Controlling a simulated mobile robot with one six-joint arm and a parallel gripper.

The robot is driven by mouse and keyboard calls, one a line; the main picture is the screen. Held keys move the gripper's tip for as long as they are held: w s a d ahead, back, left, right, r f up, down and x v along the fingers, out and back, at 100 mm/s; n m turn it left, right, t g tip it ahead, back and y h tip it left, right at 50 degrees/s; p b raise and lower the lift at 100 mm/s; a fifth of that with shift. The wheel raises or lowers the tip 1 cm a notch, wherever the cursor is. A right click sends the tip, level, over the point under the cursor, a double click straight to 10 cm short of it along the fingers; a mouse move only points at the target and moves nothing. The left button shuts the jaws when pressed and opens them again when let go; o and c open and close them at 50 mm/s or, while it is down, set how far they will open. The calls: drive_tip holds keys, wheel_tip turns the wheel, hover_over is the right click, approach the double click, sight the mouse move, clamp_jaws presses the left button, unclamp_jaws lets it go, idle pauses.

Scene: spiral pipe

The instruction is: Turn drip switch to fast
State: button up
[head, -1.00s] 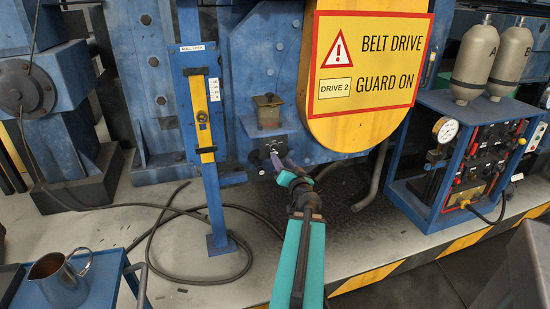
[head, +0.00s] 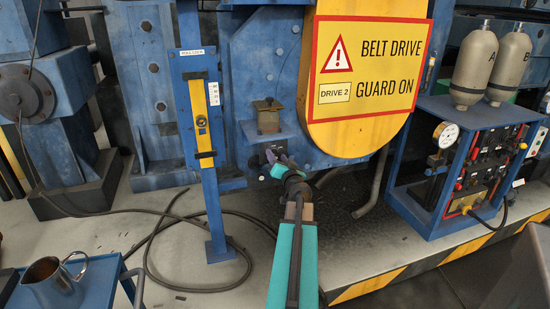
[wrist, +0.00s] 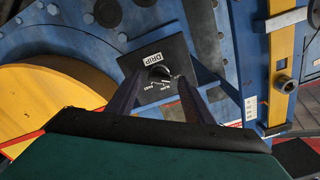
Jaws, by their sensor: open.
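The drip switch is a dark knob (wrist: 158,72) on a black square plate (wrist: 150,62) marked DRIP, which appears upside down in the wrist view. Smaller lettering beside the knob is too small to read surely. In the head view the plate (head: 258,159) is on the blue machine under a small brass-coloured cup and is partly hidden by my gripper. My gripper (wrist: 158,88) is open, with one dark finger to each side of the knob in the wrist view. I cannot tell whether the fingertips touch the plate.
A yellow belt guard (head: 360,130) with a warning sign hangs close to the right of my gripper. A blue post with a yellow level gauge (head: 202,120) stands to the left. A gauge cart (head: 425,205) is at the right. Black hoses lie on the floor.

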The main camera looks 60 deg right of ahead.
drive_tip(key=shift+w+d, duration=0.3)
drive_tip(key=shift+w, duration=0.1)
